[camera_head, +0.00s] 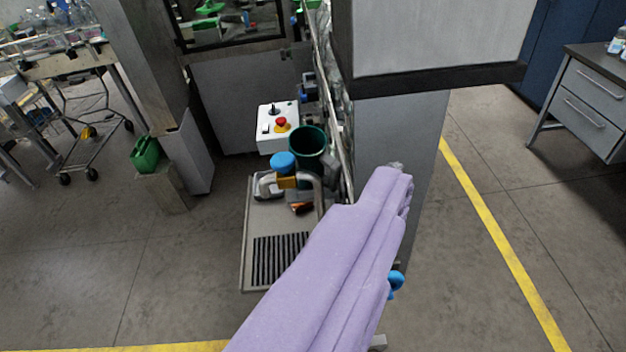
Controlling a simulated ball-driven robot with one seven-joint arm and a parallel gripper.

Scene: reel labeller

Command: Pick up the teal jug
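A dark teal, open-topped vessel (308,141), which looks like the teal jug, stands upright near the middle, at the back of a grey metal tray. Its lower part is partly hidden by a bent metal pipe, and I cannot make out a handle. A long lavender, sleeve-like form (345,240), seemingly my covered arm, reaches up from the bottom edge. My gripper (397,168) seems to be at its far end, right of the vessel and apart from it in the picture. Its fingers are not clear, so I cannot tell whether it is open or shut.
The tray (249,225) has a dark grate. A blue round cap (283,161) sits beside the vessel. A white control box (269,127) with a red button is behind. A grey machine column (400,130) stands right. A green can (145,153) is at left.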

